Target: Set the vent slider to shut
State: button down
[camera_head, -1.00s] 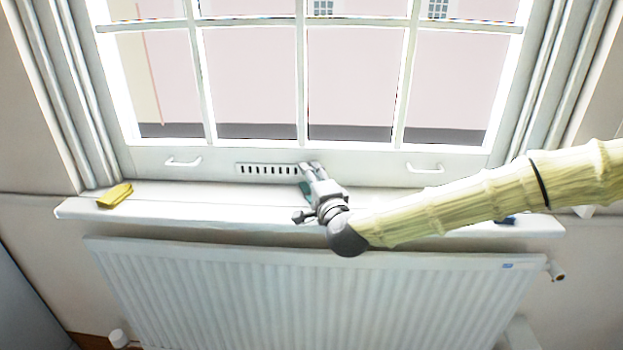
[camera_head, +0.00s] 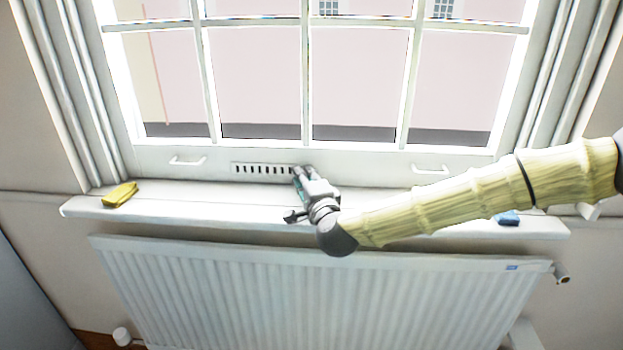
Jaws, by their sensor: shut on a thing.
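The vent slider is a pale slotted strip (camera_head: 262,169) low on the window's bottom rail, with a row of dark slots showing. My gripper (camera_head: 302,170) is at the right end of the strip, its fingers shut on the slider's small knob, which the fingers hide. The slots left of my gripper look dark and open; any slots behind the fingers are hidden.
A white sill (camera_head: 190,207) runs below the window, above a white radiator (camera_head: 300,290). A yellow cloth (camera_head: 120,194) lies on the sill at left, a blue item (camera_head: 507,218) at right. Two white handles, left (camera_head: 188,161) and right (camera_head: 431,170), flank the vent.

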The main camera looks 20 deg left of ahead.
jog(key=shift+a, duration=0.15)
jog(key=c, duration=1.4)
grip_release()
jog(key=shift+a, duration=0.1)
jog(key=shift+o, duration=0.2)
jog(key=shift+s, duration=0.1)
jog(key=v, duration=1.2)
jog(key=shift+d, duration=0.25)
